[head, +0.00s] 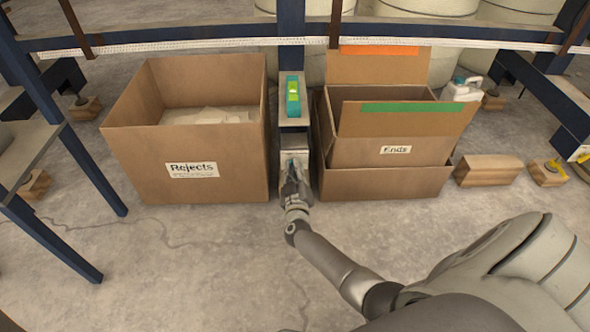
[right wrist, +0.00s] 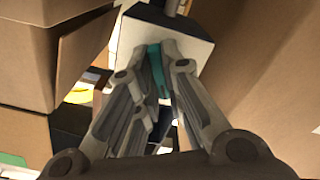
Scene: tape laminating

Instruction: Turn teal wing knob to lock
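The teal wing knob (right wrist: 157,74) is on the front of a pale box (right wrist: 165,35), upright in the right wrist view. In the head view the knob (head: 292,162) is a small teal patch on the pale box (head: 296,150) between the two cartons. My right gripper (right wrist: 164,66) reaches up to the box face. Its two fingers close in on either side of the knob and appear to pinch it. In the head view the right gripper (head: 293,184) hides the knob's lower part. My left gripper is in neither view.
The "Rejects" carton (head: 187,150) stands close on the left and the "Ends" carton (head: 393,180) close on the right, leaving a narrow gap. A teal level with a yellow-green window (head: 293,95) is above the box. Bare concrete floor (head: 150,260) lies in front.

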